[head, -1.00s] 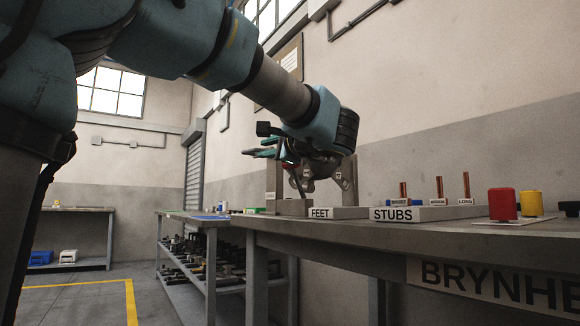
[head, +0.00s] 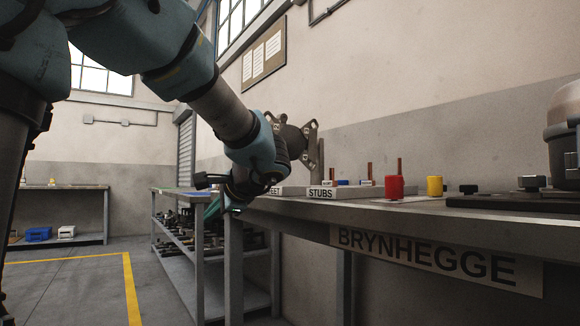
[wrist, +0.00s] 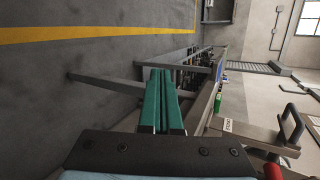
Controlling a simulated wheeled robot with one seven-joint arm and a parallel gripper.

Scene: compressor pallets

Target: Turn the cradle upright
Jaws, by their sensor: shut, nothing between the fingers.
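A dark grey bracket-like part with holed lugs, which looks like the cradle (head: 316,150), shows behind my wrist at the bench's back in the head view. My wrist hides its lower part, so I cannot tell how it rests. In the wrist view a dark frame (wrist: 291,122), likely the same part, stands at the right. My gripper (head: 211,210) is low at the bench's front edge, pointing down and left, away from the part. Its green fingers (wrist: 161,74) lie together with nothing between them, over the floor beside the bench.
The workbench (head: 420,212) holds a STUBS tray (head: 321,193) with copper rods, a partly hidden FEET tray, a red cylinder (head: 395,187) and a yellow cylinder (head: 434,186). Dark equipment stands at the right. A lower shelf rack is left of the bench; the floor (head: 75,285) is open.

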